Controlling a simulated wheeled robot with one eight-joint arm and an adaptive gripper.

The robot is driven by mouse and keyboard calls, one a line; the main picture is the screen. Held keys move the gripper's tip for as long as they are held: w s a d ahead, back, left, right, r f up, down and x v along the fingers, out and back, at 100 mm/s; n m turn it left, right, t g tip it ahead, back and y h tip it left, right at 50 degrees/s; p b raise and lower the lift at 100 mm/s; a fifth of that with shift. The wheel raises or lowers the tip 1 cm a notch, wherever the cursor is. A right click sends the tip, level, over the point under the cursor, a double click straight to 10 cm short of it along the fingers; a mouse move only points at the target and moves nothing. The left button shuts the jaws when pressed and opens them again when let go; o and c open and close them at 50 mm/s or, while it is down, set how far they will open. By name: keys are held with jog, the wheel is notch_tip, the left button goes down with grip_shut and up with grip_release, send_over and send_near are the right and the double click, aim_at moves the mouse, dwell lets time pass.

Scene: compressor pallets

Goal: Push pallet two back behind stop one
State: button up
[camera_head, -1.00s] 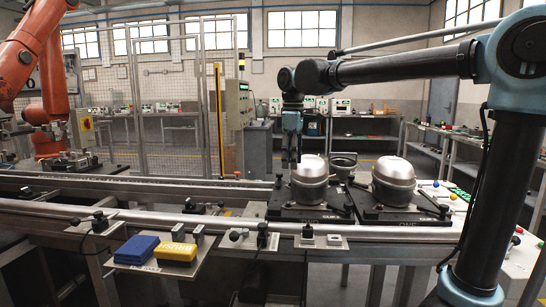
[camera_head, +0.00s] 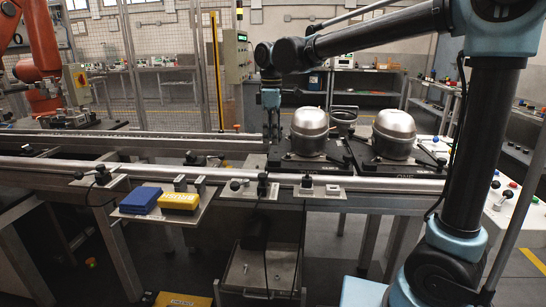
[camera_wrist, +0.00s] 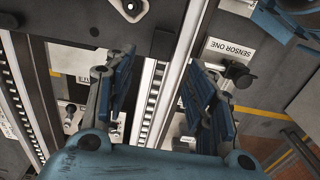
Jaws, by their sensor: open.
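Pallet two (camera_head: 288,163) is a dark plate on the conveyor, carrying a silver compressor (camera_head: 310,132). Directly to its right is pallet one (camera_head: 405,172), marked ONE, with another silver compressor (camera_head: 394,134). My gripper (camera_head: 272,140) points down at the left edge of pallet two, left of its compressor; whether it touches the pallet is unclear. In the wrist view my gripper (camera_wrist: 161,68) has its fingers spread with nothing between them, above the conveyor rails. Stop one cannot be told for sure among the small devices on the front rail.
A SENSOR ONE label (camera_wrist: 232,55) shows upside down in the wrist view. The front conveyor rail (camera_head: 170,172) carries several brackets. A blue box (camera_head: 140,199) and a yellow box (camera_head: 179,200) lie on a front shelf. The conveyor left of pallet two is largely clear.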

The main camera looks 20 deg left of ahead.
aim_at(272, 159)
notch_tip(272, 159, down, 8)
jog(key=shift+f, duration=0.1)
dwell(0.4)
grip_shut()
